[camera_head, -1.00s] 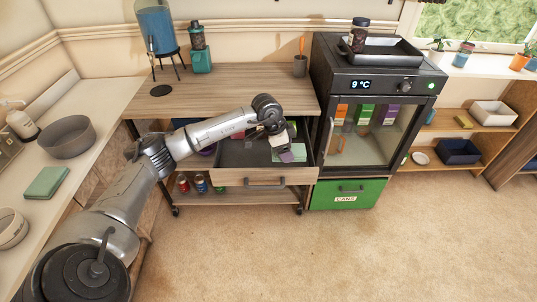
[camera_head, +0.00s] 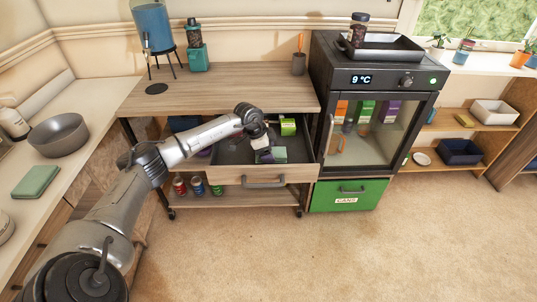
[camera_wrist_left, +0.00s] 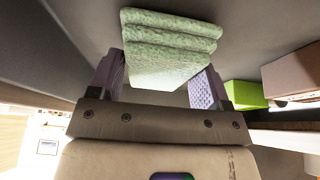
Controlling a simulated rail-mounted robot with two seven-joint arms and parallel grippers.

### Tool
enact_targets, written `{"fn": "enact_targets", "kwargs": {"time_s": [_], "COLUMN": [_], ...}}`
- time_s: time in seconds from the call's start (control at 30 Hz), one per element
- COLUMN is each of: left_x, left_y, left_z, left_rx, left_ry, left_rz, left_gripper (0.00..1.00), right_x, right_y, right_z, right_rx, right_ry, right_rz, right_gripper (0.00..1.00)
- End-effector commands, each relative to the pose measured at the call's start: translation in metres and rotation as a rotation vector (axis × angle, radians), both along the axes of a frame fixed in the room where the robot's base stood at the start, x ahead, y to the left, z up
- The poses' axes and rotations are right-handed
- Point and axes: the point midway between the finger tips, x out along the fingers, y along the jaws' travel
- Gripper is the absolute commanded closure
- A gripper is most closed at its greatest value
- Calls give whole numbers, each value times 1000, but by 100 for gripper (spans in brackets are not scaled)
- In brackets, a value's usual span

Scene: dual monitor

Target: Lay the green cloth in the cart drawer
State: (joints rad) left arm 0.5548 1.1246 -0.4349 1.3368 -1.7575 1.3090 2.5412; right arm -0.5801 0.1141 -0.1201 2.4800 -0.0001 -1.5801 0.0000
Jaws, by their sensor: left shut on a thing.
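The folded, speckled green cloth (camera_wrist_left: 172,45) is between the purple fingers of my left gripper (camera_wrist_left: 158,82), which is shut on it. The gripper is inside the drawer's outline. I cannot tell whether the cloth touches the drawer floor. The drawer is pulled out under the wooden cart top. My right gripper is not in view.
A green box (camera_head: 288,127) stands in the drawer's back right. Another folded green cloth (camera_head: 37,181) lies on the left counter near a grey bowl (camera_head: 59,135). A black fridge (camera_head: 372,120) stands right of the cart. Several cans sit on the shelf below.

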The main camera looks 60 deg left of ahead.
Motion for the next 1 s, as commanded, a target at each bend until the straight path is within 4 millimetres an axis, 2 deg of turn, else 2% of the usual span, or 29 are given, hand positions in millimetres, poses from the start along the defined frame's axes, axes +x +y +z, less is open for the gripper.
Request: {"fn": "enact_targets", "kwargs": {"time_s": [0.03,0.3,0.33,0.6,0.83,1.0], "left_x": [0,0,0,0,0,-4], "left_y": [0,0,0,0,0,4], "left_z": [-5,-4,-4,-4,-3,12], "left_rx": [-1,0,0,-1,0,2], "left_ry": [-1,0,0,-1,-1,-2], "left_rz": [0,1,1,1,0,1], "left_gripper": [51,51,28,3,3,3], "right_x": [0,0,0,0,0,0], "right_y": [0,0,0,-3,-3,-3], "right_z": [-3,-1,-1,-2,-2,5], "right_rx": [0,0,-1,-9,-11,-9], "right_ry": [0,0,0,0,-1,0], "right_rz": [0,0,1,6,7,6], "right_gripper": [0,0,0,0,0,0]}}
